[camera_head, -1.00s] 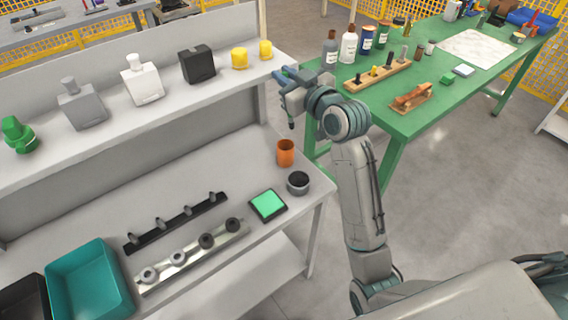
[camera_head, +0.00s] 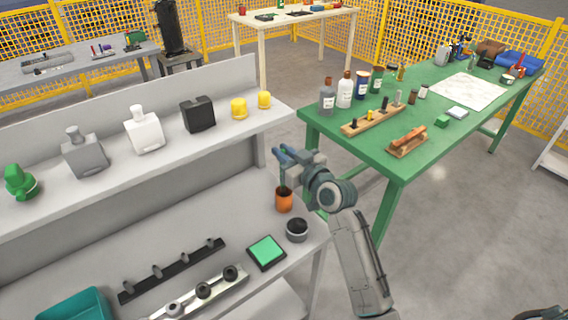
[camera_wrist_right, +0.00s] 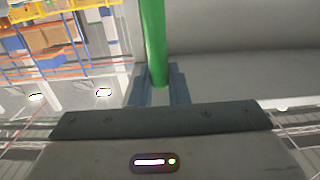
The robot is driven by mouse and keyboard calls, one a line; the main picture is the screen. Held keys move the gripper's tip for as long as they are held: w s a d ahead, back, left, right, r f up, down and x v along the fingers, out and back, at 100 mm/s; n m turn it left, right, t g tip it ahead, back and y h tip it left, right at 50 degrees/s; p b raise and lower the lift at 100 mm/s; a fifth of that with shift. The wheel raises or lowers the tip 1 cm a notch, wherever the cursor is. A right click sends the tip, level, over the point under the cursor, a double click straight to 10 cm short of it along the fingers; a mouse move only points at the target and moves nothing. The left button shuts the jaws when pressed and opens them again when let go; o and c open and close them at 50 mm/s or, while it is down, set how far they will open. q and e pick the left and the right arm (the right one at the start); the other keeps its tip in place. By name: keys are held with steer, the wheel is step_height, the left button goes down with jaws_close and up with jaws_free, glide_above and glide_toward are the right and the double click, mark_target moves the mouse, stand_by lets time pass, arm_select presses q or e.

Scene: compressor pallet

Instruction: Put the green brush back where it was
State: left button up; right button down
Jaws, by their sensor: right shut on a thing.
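My right gripper (camera_head: 287,158) is shut on the green brush (camera_head: 283,177), just above the orange cup (camera_head: 284,203) on the grey bench. The brush hangs down roughly upright, and its lower end meets the cup's mouth in the head view. I cannot tell how far inside the cup it is. In the right wrist view the round green handle of the brush (camera_wrist_right: 153,35) stands between the two fingers (camera_wrist_right: 158,88); its bristles are out of that view.
A dark round pot (camera_head: 297,230) stands close beside the cup, with a green pad (camera_head: 266,252) near it. The bench's upper shelf (camera_head: 215,150) carries bottles and yellow items. A green table (camera_head: 395,172) stands to the right.

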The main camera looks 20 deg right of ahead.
arm_select(q)
steer(key=shift+w+r, duration=0.15)
arm_select(e)
steer(key=shift+f, duration=2)
steer(key=c, duration=1.4)
jaws_free()
arm_select(q)
steer(key=shift+w, duration=0.1)
steer(key=f+b, duration=0.2)
steer(key=shift+w+f+b, duration=0.25)
steer(key=shift+b, duration=0.1)
arm_select(e)
steer(key=v, duration=1.2)
